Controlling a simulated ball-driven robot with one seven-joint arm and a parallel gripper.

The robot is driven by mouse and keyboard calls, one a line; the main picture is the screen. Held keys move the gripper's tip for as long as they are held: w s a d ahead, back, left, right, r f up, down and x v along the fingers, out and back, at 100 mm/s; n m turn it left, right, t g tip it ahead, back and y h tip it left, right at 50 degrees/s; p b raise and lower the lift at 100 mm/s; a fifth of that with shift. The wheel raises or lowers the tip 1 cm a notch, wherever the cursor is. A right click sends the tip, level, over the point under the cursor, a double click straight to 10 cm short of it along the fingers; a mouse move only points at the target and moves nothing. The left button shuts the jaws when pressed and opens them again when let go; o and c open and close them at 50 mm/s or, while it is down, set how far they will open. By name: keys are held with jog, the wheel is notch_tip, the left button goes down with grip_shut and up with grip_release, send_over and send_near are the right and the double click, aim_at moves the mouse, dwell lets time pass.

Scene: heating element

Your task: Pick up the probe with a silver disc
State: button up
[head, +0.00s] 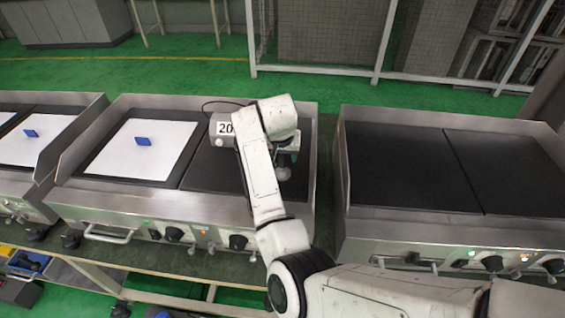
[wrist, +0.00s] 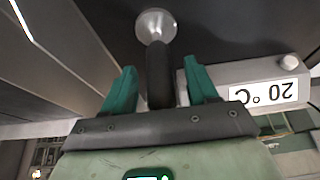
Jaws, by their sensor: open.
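The probe shows in the wrist view with a black handle (wrist: 160,75) and a round silver disc (wrist: 155,25) at its far end. My gripper (wrist: 160,80) is open, with one green finger on each side of the handle. A gap shows between each finger and the handle. In the head view my gripper (head: 287,152) is over the dark right-hand plate of the middle griddle, and the silver disc (head: 284,173) shows just below it. My arm hides most of the probe there.
A white sheet (head: 143,150) with a blue block (head: 143,141) lies on the left plate. Raised steel walls edge the griddle. Another griddle (head: 400,170) stands empty at right.

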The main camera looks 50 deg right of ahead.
jog(key=shift+x, duration=0.9)
grip_shut()
